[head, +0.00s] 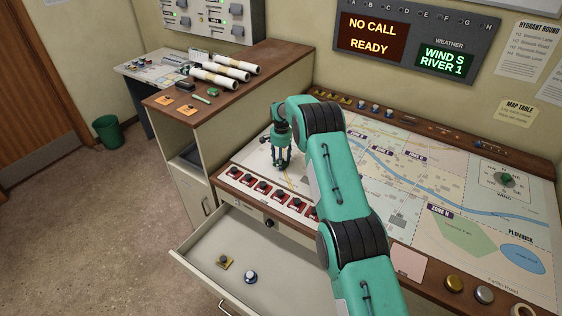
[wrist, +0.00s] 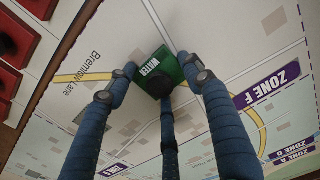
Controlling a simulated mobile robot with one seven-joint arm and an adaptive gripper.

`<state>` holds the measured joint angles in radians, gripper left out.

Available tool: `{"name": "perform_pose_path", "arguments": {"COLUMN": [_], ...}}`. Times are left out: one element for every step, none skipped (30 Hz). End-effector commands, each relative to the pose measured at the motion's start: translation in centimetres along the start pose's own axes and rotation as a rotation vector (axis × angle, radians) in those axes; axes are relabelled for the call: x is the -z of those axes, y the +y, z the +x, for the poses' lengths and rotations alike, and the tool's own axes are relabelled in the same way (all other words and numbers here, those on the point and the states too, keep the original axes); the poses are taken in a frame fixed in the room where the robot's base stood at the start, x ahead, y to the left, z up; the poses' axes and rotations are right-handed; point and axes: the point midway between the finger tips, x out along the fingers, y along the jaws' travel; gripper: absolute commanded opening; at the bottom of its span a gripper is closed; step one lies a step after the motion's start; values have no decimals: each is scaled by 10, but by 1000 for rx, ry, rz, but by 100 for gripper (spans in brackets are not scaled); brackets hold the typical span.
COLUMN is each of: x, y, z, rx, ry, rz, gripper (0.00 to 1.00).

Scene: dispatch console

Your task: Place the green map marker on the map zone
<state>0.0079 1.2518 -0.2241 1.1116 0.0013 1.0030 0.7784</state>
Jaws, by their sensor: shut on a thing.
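A green map marker (wrist: 151,66) with white "WATER" lettering and a dark round knob shows in the wrist view, between my fingertips. My gripper (head: 281,162) is shut on it, low over the left part of the map (head: 460,178). In the head view the marker is too small and covered by the fingers to make out. In the wrist view it is over pale map paper beside a yellow road marked "Bremlow Lane", left of a purple "ZONE F" label (wrist: 268,85). I cannot tell whether it touches the map.
Red-based markers (head: 265,187) line the map's front left edge. Below, an open drawer (head: 235,235) holds a yellow marker (head: 224,262) and a blue-and-white one (head: 250,276). A higher cabinet with rolled papers (head: 225,75) stands left. My arm crosses the map's middle.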

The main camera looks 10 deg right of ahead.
Motion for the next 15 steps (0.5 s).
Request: {"name": "perform_pose_path", "arguments": {"x": [0,0,0,0,0,0,0,0,0,0,0,0,0,0,0], "y": [0,0,0,0,0,0,0,0,0,0,0,0,0,0,0], "z": [0,0,0,1,2,3,3,2,2,2,2,2,2,2,2], "rx": [0,0,0,0,0,0,0,0,0,0,0,0,0,0,0], "ry": [0,0,0,0,0,0,0,0,0,0,0,0,0,0,0], "rz": [0,0,0,0,0,0,0,0,0,0,0,0,0,0,0], "gripper": [24,24,24,24,24,24,53,59,67,70,70,70,70,70,70]}}
